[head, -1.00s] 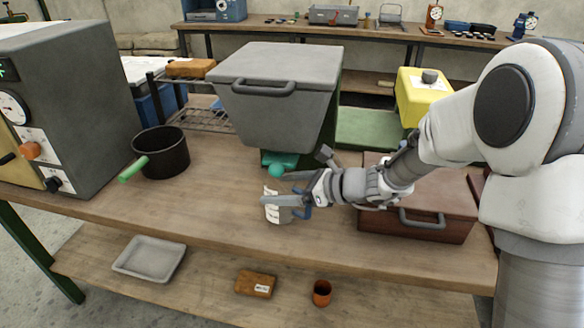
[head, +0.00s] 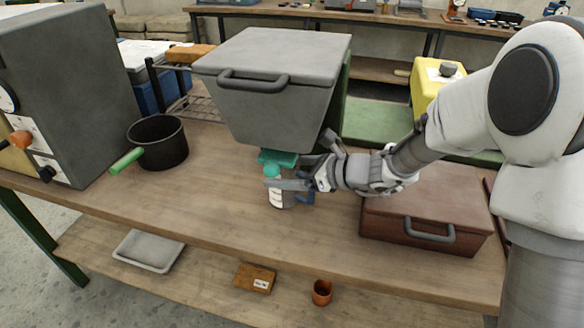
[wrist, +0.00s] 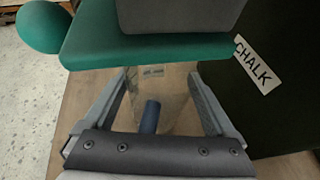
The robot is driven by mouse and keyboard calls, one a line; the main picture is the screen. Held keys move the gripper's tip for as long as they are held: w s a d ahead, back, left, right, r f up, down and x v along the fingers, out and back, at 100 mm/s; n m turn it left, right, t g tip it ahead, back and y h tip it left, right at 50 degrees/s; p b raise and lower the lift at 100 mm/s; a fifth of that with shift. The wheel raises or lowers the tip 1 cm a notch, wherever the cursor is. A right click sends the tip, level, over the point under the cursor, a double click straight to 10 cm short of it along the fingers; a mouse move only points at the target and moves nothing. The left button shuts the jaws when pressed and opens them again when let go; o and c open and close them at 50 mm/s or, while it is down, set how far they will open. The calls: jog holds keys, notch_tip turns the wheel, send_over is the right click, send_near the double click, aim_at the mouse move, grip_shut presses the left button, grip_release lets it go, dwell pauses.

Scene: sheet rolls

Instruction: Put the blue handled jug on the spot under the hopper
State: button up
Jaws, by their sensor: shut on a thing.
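The jug (head: 278,199) is a pale, see-through vessel with dark marks and a blue handle (wrist: 150,117). My gripper (head: 284,185) is shut on it, with one finger on each side in the wrist view. The jug looks upright, close in front of the hopper's underside. The hopper (head: 270,110) is a large grey bin with a front handle. Under it is a green slide plate (wrist: 150,50) with a round green knob (head: 272,171). The spot under the hopper is hidden. I cannot tell whether the jug's base touches the table.
A black pot (head: 160,145) with a green handle stands left, beside a grey machine (head: 75,90). A brown case (head: 425,205) lies right, near my arm. A CHALK label (wrist: 257,66) is on the hopper's dark stand. The bench front (head: 225,205) is clear.

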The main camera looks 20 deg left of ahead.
jog(key=shift+d, duration=0.1)
jog(key=shift+s, duration=0.1)
jog(key=shift+f, duration=0.2)
jog(key=o, duration=1.1)
jog(key=shift+o, duration=0.2)
jog(key=shift+r, duration=0.25)
jog(key=p+v, duration=0.2)
jog(key=v, duration=1)
jog(key=shift+p, duration=0.3)
